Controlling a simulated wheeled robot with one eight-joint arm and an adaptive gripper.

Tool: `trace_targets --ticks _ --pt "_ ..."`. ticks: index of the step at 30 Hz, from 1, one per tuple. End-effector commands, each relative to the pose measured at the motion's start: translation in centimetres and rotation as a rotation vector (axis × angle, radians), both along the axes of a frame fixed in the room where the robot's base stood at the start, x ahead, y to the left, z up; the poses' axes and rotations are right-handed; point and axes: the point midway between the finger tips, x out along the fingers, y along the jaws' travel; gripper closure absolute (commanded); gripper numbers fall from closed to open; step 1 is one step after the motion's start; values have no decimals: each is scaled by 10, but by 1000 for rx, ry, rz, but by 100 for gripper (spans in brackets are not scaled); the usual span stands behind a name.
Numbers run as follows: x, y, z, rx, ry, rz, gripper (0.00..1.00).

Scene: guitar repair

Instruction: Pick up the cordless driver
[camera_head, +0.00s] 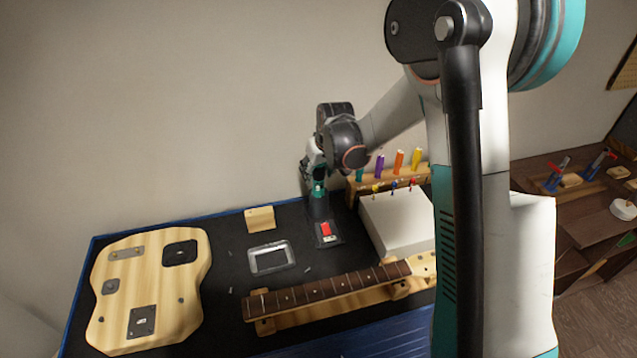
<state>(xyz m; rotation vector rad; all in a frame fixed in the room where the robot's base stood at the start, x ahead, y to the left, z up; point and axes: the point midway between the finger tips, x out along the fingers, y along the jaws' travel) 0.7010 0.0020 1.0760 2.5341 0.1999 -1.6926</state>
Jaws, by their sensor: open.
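The cordless driver (320,209) stands upright on the dark bench mat, towards the back. It has a dark handle with a teal part above, and a dark foot with a red patch. My gripper (312,174) is at the driver's upper end, and is open. The gripper and my wrist hide much of the driver's head. I cannot tell whether the fingers touch it or are on both sides of it.
A white box (396,222) stands close right of the driver, before a wooden rack (381,181) of coloured-handled tools. A metal tray (271,258), wooden block (261,219), guitar body (150,290) and guitar neck (325,291) lie around. Bare mat (222,255) shows left of the tray.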

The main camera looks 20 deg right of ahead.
Motion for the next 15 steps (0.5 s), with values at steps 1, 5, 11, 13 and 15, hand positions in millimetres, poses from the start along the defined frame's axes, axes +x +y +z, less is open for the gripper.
trace_targets --ticks 1,5,11,13,15 --pt "4 0 -9 0 0 0 48" --pt "10 1 -23 0 0 0 48" --pt "12 1 -29 0 0 0 48" --pt "12 1 -28 0 0 0 48" --pt "12 1 -28 0 0 0 48"
